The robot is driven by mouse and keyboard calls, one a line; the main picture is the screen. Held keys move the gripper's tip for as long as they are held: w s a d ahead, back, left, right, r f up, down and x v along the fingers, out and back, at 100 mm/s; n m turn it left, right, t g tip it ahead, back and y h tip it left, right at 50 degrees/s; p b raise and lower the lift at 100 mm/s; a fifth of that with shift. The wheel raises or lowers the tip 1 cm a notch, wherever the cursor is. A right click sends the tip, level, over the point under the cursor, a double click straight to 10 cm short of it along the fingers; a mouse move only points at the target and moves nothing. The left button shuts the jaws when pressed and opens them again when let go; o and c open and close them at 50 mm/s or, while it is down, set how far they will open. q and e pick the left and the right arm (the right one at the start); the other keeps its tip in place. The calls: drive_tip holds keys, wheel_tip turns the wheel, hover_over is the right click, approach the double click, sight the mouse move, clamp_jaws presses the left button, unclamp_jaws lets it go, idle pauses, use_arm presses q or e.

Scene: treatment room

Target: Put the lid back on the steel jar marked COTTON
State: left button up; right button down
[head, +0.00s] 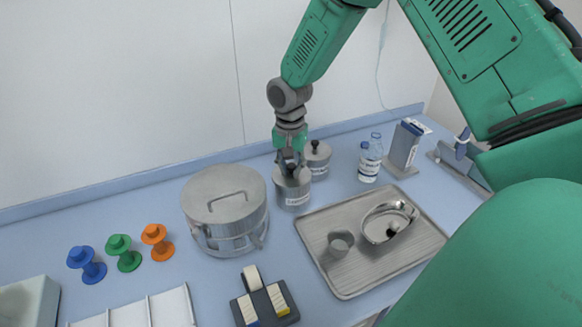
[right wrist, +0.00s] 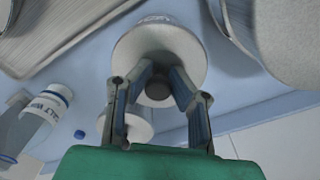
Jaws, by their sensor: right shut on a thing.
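A steel jar (head: 293,192) with a white label stands right of the big steel drum; the label is too small to read surely. Its round lid (right wrist: 160,52) with a dark knob (right wrist: 158,91) sits at the jar's mouth; I cannot tell whether it is fully seated. My right gripper (head: 290,163) comes down from above and is shut on the knob; its fingers also show in the right wrist view (right wrist: 156,88). A second steel jar (head: 318,164) with a dark-knobbed lid stands just behind. My left gripper is not in view.
The steel drum (head: 224,200) stands close on the left. A steel tray (head: 345,285) with a cup (head: 340,243) and a kidney dish (head: 378,225) lies in front right. Bottles (head: 370,160) stand to the right. Coloured spools (head: 121,252) are at left. The wall is close behind.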

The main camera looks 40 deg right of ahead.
drive_tip(key=shift+d+f, duration=0.2)
drive_tip(key=shift+d, duration=0.35)
drive_tip(key=shift+a+r+p, duration=0.1)
drive_tip(key=shift+a+p, duration=0.15)
drive_tip(key=shift+p, duration=0.05)
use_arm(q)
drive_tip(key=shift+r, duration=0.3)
use_arm(e)
drive_tip(key=shift+a, duration=0.2)
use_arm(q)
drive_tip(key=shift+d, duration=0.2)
use_arm(e)
drive_tip(key=shift+d, duration=0.2)
drive_tip(key=shift+d+f, duration=0.2)
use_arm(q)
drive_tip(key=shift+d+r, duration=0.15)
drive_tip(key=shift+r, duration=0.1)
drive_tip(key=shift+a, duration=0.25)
use_arm(e)
drive_tip(key=shift+a, duration=0.25)
use_arm(q)
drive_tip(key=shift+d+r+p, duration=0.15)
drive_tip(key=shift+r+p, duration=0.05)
drive_tip(key=shift+p, duration=0.2)
use_arm(e)
drive_tip(key=shift+d, duration=0.15)
